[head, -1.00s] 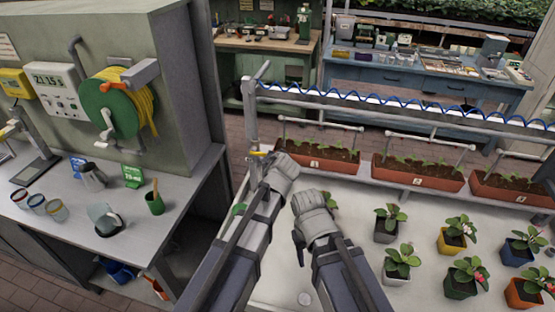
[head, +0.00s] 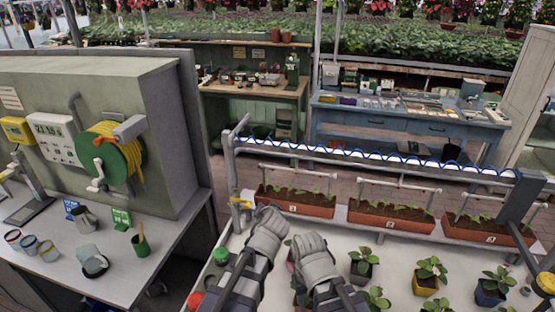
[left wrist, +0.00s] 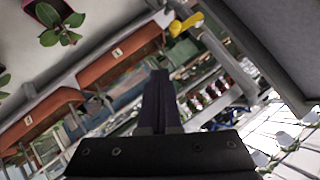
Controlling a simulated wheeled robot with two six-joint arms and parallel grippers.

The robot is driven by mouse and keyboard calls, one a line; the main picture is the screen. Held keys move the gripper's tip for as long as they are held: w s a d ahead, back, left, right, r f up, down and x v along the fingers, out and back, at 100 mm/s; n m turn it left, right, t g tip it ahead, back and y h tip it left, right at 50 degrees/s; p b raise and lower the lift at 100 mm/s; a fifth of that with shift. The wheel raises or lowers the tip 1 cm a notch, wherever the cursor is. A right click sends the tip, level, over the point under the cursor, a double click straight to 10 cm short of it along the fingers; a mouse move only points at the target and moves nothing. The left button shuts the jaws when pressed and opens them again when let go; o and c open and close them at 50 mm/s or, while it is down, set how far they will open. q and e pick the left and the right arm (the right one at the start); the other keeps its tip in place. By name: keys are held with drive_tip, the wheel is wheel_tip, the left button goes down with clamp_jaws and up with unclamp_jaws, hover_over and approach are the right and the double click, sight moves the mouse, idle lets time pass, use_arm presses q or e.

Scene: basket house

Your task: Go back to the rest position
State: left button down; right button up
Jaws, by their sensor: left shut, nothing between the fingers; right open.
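My two arms come up from the bottom of the head view, side by side over the white bench (head: 335,238). My left gripper (head: 268,222) is beside the right one, toward the bench's left end. In the left wrist view its dark fingers (left wrist: 160,90) are together with nothing between them. My right gripper (head: 309,245) is just right of the left one, open and apparently empty. Its fingertips are mostly hidden behind the grey gripper body. I cannot tell whether the two grippers touch.
Potted plants (head: 428,276) stand on the bench to the right of my arms. Brown planters (head: 295,203) line its far side below a rail (head: 375,158). A grey counter (head: 175,225) with cups and a hose reel (head: 105,155) is at left. Red and green round items lie near my left arm.

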use_arm(q)
drive_tip(key=s+f+g+b, duration=0.2)
drive_tip(key=s+f, duration=0.3)
drive_tip(key=s, duration=0.3)
drive_tip(key=s+d+f+n+g+h+b, duration=0.1)
drive_tip(key=s+f+g+b, duration=0.1)
drive_tip(key=s+f+g, duration=0.3)
drive_tip(key=s+d+f+g+b, duration=0.1)
drive_tip(key=s+f+g, duration=0.3)
drive_tip(key=s, duration=0.7)
drive_tip(key=shift+s+d+f+b, duration=0.2)
drive_tip(key=shift+f+b, duration=0.35)
drive_tip(key=shift+f, duration=0.35)
drive_tip(key=shift+w+d, duration=0.1)
drive_tip(key=shift+d, duration=0.05)
